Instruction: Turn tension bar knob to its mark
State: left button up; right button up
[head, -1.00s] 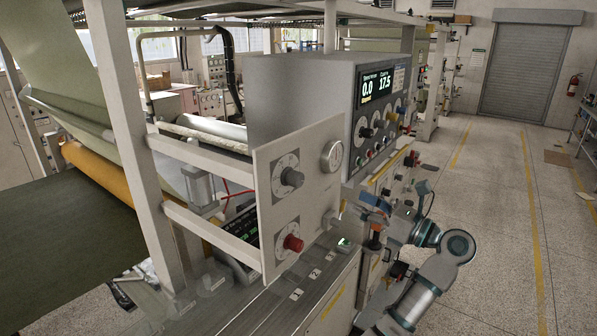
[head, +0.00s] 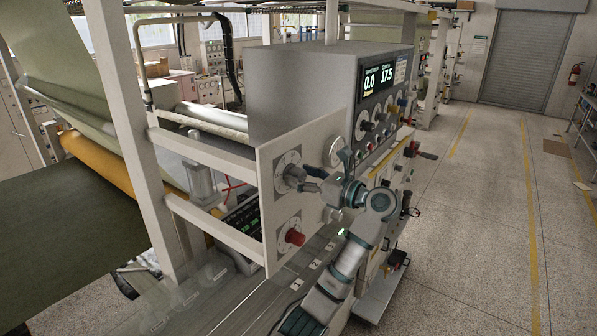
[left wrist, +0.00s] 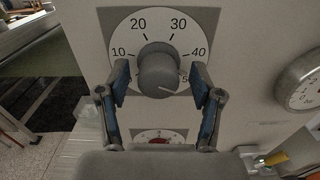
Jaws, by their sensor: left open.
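A dark grey round knob (head: 293,176) sits on the upper white dial of the beige side panel. In the left wrist view the knob (left wrist: 158,71) is centred on the dial, whose readable numbers include 10, 20, 30 and 40. Its pale pointer line points to the lower right, towards a number partly hidden by the right finger. My left gripper (head: 310,180) is at the knob, coming from the right. In the left wrist view the gripper (left wrist: 160,80) is open, one finger on each side of the knob; contact cannot be told. My right gripper is not in view.
A red knob (head: 294,237) on a second dial sits just below. A round gauge (head: 334,151) is right of the upper dial. A control box with a lit display (head: 378,79) stands behind. The floor aisle (head: 480,230) at right is clear.

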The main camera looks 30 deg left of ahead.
pick_arm(q)
jog(key=shift+a, duration=0.75)
jog(key=shift+d, duration=0.1)
jog(key=shift+d, duration=0.1)
jog(key=shift+d, duration=0.2)
jog(key=c, duration=0.7)
jog(key=shift+r, duration=0.1)
jog(key=c, duration=0.5)
